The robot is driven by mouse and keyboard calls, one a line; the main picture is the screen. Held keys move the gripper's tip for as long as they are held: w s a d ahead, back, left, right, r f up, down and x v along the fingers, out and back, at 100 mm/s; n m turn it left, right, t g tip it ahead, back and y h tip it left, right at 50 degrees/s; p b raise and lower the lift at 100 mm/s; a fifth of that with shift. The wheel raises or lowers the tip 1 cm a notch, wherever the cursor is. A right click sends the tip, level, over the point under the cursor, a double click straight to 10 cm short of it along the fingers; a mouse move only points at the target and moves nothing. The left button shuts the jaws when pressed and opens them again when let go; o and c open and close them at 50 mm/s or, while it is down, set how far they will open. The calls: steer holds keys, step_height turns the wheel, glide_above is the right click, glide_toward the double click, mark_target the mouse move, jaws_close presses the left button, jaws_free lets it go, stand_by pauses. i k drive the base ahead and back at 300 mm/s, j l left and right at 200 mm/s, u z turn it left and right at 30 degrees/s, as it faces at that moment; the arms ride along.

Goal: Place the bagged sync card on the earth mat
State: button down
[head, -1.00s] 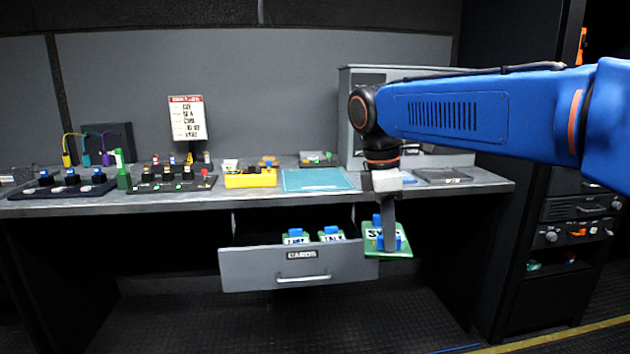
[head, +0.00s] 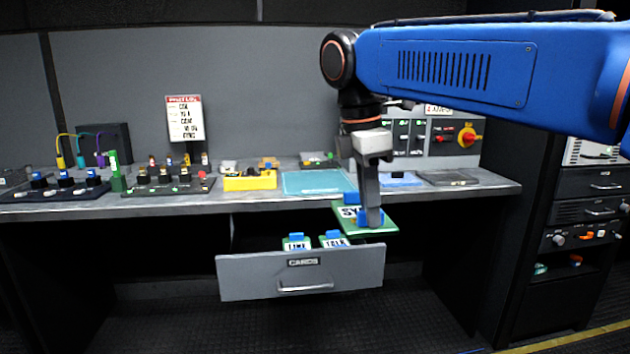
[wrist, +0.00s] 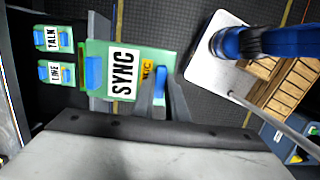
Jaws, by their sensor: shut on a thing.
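My gripper (head: 370,222) is shut on the sync card (head: 348,212), a green card with a white SYNC label and blue grips. It holds the card roughly level above the right end of the open drawer, in front of the bench edge. In the wrist view the sync card (wrist: 125,62) lies under the gripper (wrist: 160,98), its label readable. I cannot tell clearly whether it is bagged. A flat teal mat (head: 312,182), which looks like the earth mat, lies bare on the bench, behind and left of the card.
The open drawer (head: 345,278) labelled CARDS holds cards marked LINE (head: 296,243) and TALK (head: 334,241). A yellow block (head: 250,181) stands left of the mat; a blue pad (head: 400,180) and a dark tray (head: 447,178) lie right of it. A control panel (head: 440,132) stands behind.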

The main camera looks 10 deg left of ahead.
mark_target(316, 181)
steer(key=i+j, duration=0.2)
steer(key=i, duration=0.25)
steer(key=i+j, duration=0.2)
steer(key=i, duration=0.25)
steer(key=i+j, duration=0.2)
steer(key=i, duration=0.25)
steer(key=i+j, duration=0.2)
steer(key=i, duration=0.25)
